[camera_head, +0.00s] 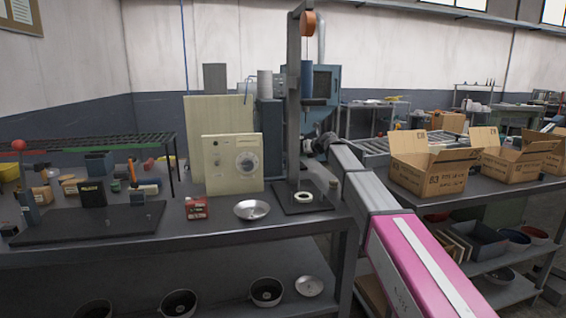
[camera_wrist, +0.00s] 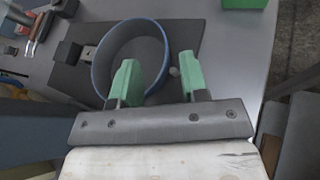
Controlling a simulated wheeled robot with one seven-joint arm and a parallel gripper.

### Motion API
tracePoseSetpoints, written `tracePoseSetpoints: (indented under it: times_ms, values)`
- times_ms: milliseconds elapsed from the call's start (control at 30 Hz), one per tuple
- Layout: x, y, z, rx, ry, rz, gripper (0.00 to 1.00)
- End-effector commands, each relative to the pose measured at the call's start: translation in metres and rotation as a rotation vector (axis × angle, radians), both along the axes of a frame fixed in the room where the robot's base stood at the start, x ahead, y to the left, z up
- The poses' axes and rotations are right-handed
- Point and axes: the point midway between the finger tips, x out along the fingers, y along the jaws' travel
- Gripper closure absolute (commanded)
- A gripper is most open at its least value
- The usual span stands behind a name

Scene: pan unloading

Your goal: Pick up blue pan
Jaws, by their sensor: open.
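A round blue-rimmed pan (camera_wrist: 100,75) with a grey inside shows in the wrist view, over a dark plate (camera_wrist: 188,35). My gripper (camera_wrist: 158,75) has green fingers spread apart. Its left finger overlaps the pan's inside and its right finger stands outside the pan, so the pan's right side lies between them in the picture. I cannot tell the height gap or any contact. In the head view my gripper end (camera_head: 322,146) is beside the tall stand (camera_head: 294,110), its fingers not clear. I cannot make out this pan surely there.
Open cartons (camera_head: 430,165) stand to the right. A green block (camera_wrist: 244,3) is at the wrist view's top.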

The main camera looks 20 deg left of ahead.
Motion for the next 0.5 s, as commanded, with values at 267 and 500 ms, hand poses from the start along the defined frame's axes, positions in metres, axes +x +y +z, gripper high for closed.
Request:
tracePoseSetpoints:
  times_ms: [267, 500]
  values:
    - [0.012, 0.023, -0.014, -0.001, 0.002, 0.002, 0.59]
    - [0.023, 0.041, -0.023, -0.001, 0.001, 0.000, 0.59]
